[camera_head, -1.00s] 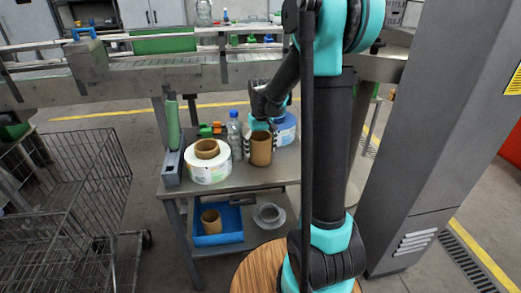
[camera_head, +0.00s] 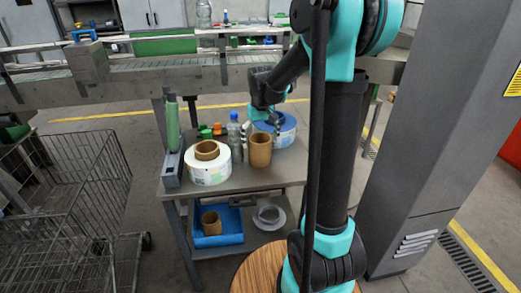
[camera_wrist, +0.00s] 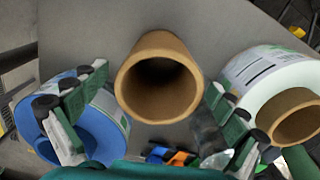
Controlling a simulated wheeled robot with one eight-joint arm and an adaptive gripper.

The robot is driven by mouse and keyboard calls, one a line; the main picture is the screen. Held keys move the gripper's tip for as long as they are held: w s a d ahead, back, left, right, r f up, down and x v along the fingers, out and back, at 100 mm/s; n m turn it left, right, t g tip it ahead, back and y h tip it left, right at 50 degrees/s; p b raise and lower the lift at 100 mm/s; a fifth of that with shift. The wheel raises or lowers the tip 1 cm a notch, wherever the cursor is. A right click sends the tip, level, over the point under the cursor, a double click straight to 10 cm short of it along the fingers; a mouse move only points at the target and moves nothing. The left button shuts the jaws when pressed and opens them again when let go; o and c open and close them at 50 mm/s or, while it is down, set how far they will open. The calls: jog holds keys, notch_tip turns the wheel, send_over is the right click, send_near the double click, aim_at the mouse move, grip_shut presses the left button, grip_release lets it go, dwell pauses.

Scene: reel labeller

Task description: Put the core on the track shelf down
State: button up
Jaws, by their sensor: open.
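The brown cardboard core (camera_head: 260,150) stands upright on the grey table (camera_head: 240,182), between the white label reel and the blue reel. In the wrist view the core (camera_wrist: 158,88) shows its open end, beyond and between the two spread fingers. My gripper (camera_head: 264,122) is open and empty. It is behind and above the core, near the blue reel, with a gap visible around the core in the wrist view (camera_wrist: 150,115). No track shelf can be clearly made out under that name.
A white label reel (camera_head: 208,172) with its own core stands left of the core. A blue reel (camera_head: 285,133) is behind right. A clear bottle (camera_head: 234,135) stands close by. Below, a blue tray (camera_head: 228,238) holds another core. A wire cart (camera_head: 75,205) is at left.

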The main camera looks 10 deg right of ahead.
notch_tip(320, 180, up, 7)
jog(key=s+d+f+m+t, duration=0.1)
jog(key=s+d+f+t, duration=0.1)
jog(key=s+f, duration=0.5)
jog(key=s+d+f+m+t, duration=0.1)
jog(key=s+f, duration=0.6)
jog(key=s, duration=0.8)
jog(key=shift+d+f+t, duration=0.35)
jog(key=shift+d+t, duration=0.25)
jog(key=shift+d, duration=0.65)
